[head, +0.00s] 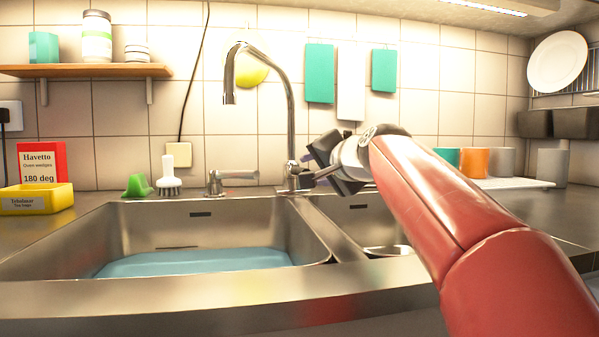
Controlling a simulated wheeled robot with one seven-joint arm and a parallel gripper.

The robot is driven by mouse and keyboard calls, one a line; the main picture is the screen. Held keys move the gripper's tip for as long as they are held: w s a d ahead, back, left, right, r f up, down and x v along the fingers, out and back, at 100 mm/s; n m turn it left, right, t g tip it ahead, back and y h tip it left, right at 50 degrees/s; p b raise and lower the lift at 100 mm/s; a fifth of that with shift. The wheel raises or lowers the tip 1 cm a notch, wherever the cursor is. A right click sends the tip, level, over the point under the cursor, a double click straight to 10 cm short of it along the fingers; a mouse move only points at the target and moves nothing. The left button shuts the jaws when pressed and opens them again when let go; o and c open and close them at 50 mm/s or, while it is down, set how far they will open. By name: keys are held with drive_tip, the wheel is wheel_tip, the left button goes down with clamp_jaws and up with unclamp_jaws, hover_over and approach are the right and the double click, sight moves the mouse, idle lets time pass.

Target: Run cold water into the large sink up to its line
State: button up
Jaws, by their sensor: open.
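The large sink (130,224) is the left steel basin, holding pale blue water (195,262). A short dark line (177,247) shows on its back wall, just above the water surface. The tall curved tap (291,110) stands behind the basins, its spout end (229,92) over the large sink. I see no stream under the spout. A lever (322,172) sticks out to the right from the tap's base. My gripper (318,168) is open beside this base, around or close to the lever; contact cannot be told. My wrist and red arm hide part of the small sink.
A second metal handle (230,177) stands left of the tap. A white brush (169,178) and green scraper (138,186) are behind the large sink. The small sink (345,212) is right. Several cups (473,162) stand farther right. A yellow box (38,198) is left.

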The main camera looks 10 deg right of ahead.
sight(295, 174)
drive_tip(key=x, duration=0.7)
drive_tip(key=shift+f, duration=0.1)
drive_tip(key=shift+c, duration=0.2)
clamp_jaws()
